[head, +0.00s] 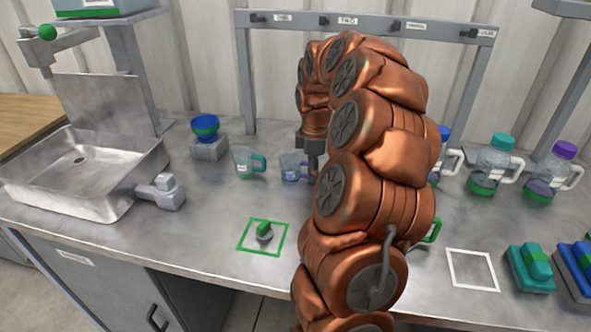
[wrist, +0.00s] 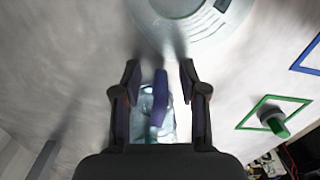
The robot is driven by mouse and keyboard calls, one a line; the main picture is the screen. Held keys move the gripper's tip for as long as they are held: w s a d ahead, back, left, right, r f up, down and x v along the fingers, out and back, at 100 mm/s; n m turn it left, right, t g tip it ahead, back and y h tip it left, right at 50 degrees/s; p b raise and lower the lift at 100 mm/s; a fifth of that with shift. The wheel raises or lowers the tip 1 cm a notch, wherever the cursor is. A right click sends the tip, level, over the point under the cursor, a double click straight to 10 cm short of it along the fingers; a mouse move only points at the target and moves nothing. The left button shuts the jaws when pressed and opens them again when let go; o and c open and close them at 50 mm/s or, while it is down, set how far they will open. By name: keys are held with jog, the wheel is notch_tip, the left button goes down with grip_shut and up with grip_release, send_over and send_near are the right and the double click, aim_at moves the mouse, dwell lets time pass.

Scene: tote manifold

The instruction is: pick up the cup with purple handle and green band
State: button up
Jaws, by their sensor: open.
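In the head view, a clear cup with a bluish-purple handle (head: 293,168) stands on the steel counter, partly hidden by my arm. My gripper (head: 313,172) is just right of it, mostly hidden behind the arm. In the wrist view, my gripper (wrist: 160,80) is open. The purple handle (wrist: 160,98) lies between its fingers, with a gap on each side. The clear cup body (wrist: 168,128) shows below it, tinted pale teal; I cannot tell its band colour clearly.
A clear cup with a green handle (head: 246,162) stands close on the left. A green-outlined square (head: 283,236) holds a green-topped knob (head: 264,231). Farther left is a sink (head: 75,195). Lidded bottles (head: 494,160) stand at the right.

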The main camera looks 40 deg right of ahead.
grip_shut()
dwell(0.3)
jog(key=shift+r, duration=0.15)
dwell(0.3)
jog(key=shift+r+b, duration=0.3)
jog(key=shift+r, duration=1.45)
jog(key=a, duration=0.5)
jog(key=a+r+b, duration=0.1)
jog(key=a, duration=1)
jog(key=shift+w+r+b, duration=0.15)
jog(key=shift+w+b, duration=0.1)
jog(key=shift+b, duration=0.15)
